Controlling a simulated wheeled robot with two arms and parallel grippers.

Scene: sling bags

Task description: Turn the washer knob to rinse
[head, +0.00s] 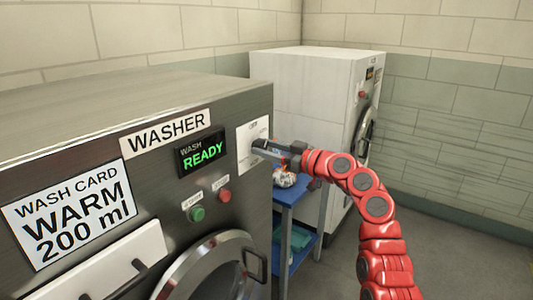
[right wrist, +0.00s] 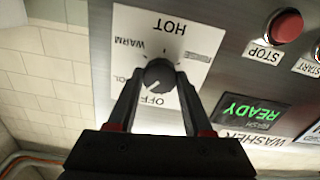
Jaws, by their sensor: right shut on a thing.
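The washer (head: 100,105) is a dark metal machine on the left in the head view. Its dark round knob (right wrist: 159,72) sits on a white dial plate (right wrist: 190,22), seen upside down in the right wrist view. The plate reads HOT, WARM and OFF; a partly covered label shows at the left and a small label at the right is too blurred to read. My right gripper (head: 268,148) is at this plate, its two fingers on either side of the knob and shut on it. A light mark on the knob seems to face OFF. My left gripper is not in view.
The washer display (head: 202,151) reads WASH READY. Green START (head: 197,214) and red STOP (head: 224,196) buttons sit below it. A card (head: 70,213) reads WARM 200 ml. A blue cart (head: 284,196) and a white machine (head: 300,80) stand beyond.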

